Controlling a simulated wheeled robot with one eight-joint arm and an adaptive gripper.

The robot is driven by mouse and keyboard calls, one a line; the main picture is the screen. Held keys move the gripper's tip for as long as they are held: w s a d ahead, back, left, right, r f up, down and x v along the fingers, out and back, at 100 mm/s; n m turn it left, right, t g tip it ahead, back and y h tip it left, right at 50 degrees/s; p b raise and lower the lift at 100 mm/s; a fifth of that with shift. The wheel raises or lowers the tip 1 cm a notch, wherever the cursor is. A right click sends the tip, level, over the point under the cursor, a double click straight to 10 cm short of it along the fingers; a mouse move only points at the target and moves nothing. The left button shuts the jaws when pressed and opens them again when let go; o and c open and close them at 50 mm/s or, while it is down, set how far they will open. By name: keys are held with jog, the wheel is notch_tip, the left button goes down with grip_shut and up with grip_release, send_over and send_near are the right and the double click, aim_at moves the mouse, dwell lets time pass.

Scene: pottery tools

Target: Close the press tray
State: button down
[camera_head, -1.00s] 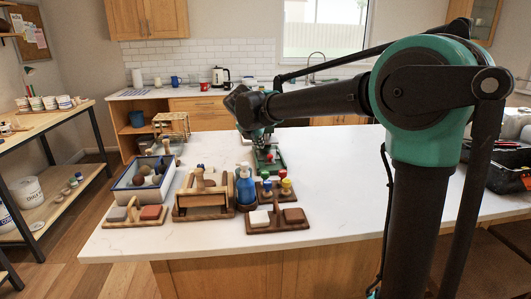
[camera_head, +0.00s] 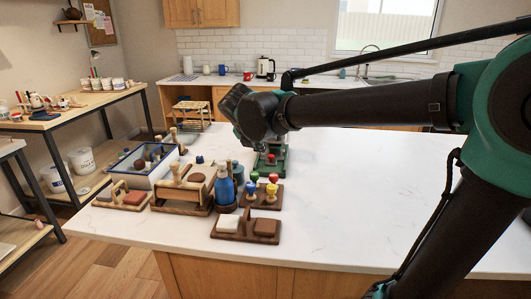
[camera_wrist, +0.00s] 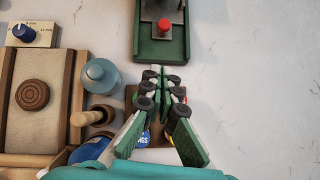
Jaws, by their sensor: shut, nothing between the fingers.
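A green press (camera_head: 271,161) stands on the white counter beneath and just beyond my wrist, its upper part partly hidden by my arm. In the wrist view its green base (camera_wrist: 147,49) is at the top, with a red knob (camera_wrist: 164,25) on a grey plate. I cannot tell clearly how far the tray is out. My gripper (camera_wrist: 165,76) is shut and empty, pointing toward the near edge of the green base. Its tips look close to that edge, but contact cannot be judged. In the head view the fingers are hidden.
A blue bottle (camera_head: 225,188), colored-knob stamps (camera_head: 272,179), a wooden roller frame (camera_head: 181,194), a blue-rimmed box (camera_head: 137,182) and a block stand (camera_head: 245,229) crowd the near left. The counter's right side (camera_head: 380,200) is clear.

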aim_at(270, 155)
jog(key=x, duration=0.9)
jog(key=shift+w+f, duration=0.1)
jog(key=shift+w, duration=0.05)
jog(key=w, duration=0.3)
jog(key=shift+w+d+f, duration=0.1)
jog(key=shift+d+f, duration=0.15)
jog(key=shift+f, duration=0.1)
jog(key=shift+w+f, duration=0.1)
jog(key=shift+w, duration=0.3)
jog(key=shift+w+d, duration=0.15)
jog(key=shift+w, duration=2)
